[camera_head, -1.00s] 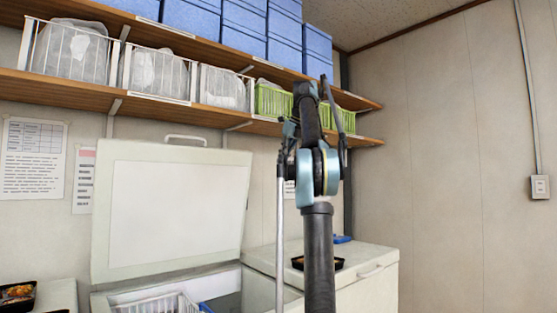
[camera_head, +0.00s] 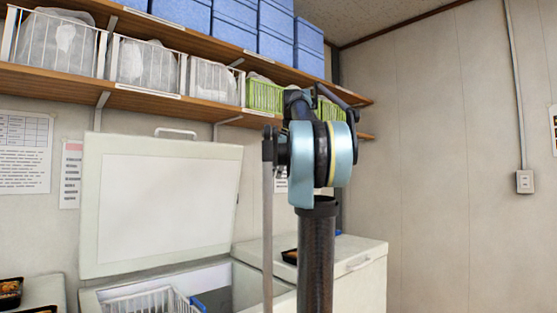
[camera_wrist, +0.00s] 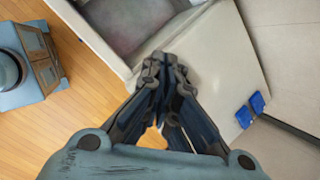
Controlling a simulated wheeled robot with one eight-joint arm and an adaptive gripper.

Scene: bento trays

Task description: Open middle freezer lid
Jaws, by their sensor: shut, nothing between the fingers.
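The middle freezer's white lid (camera_head: 165,205) stands raised and tilted back near the wall, with its handle at the top edge. The freezer below it is open, and a white wire basket (camera_head: 150,301) shows inside. My gripper (camera_wrist: 163,65) is in the wrist view with its fingers together and empty. Below it there is a pale freezer top (camera_wrist: 225,60), with an open grey interior at the upper left. I cannot tell that the gripper touches anything. In the head view my arm rises in front of the freezers and the fingers cannot be made out.
A closed white freezer (camera_head: 345,285) stands to the right, with a dark tray on top, partly behind my arm. Shelves with baskets and blue boxes (camera_head: 235,25) hang above.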

